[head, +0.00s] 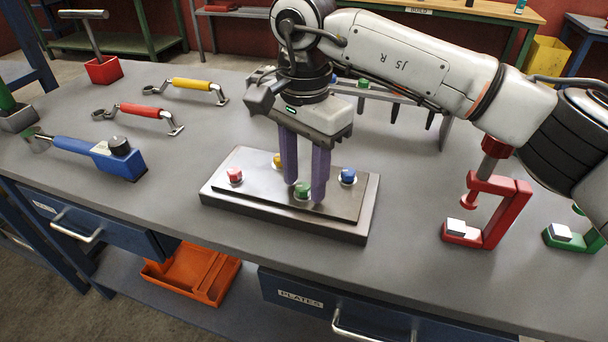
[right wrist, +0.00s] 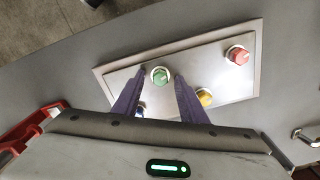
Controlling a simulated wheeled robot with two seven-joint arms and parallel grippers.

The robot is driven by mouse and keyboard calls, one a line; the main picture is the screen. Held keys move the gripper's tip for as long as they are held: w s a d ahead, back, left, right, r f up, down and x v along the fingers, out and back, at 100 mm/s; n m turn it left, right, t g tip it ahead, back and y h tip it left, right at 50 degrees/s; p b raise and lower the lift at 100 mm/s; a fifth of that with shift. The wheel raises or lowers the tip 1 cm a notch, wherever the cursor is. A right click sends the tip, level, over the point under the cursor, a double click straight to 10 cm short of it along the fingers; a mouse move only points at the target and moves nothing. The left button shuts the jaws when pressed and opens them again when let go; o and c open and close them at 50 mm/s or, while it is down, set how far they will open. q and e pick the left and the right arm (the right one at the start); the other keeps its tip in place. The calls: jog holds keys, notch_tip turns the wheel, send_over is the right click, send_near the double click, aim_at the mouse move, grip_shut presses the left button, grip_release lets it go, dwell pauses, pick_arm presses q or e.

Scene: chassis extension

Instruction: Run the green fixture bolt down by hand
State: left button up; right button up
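A fixture plate (head: 262,205) lies on the grey bench with four coloured bolts standing in it. The green fixture bolt (head: 302,190) is at the plate's front middle; it also shows in the right wrist view (right wrist: 160,75). The red bolt (head: 235,175), yellow bolt (head: 277,160) and blue bolt (head: 347,176) stand around it. My right gripper (head: 305,192) points down with its purple fingers apart, one on each side of the green bolt. In the right wrist view (right wrist: 161,78) a gap shows between each fingertip and the bolt. My left gripper is out of sight.
A red clamp (head: 505,205) and a green clamp (head: 575,237) stand to the right. Red-handled (head: 142,110) and yellow-handled (head: 195,85) tools and a blue tool (head: 95,152) lie to the left. A rack (head: 445,130) stands behind. The bench front is clear.

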jog(key=shift+f, duration=0.1)
grip_shut()
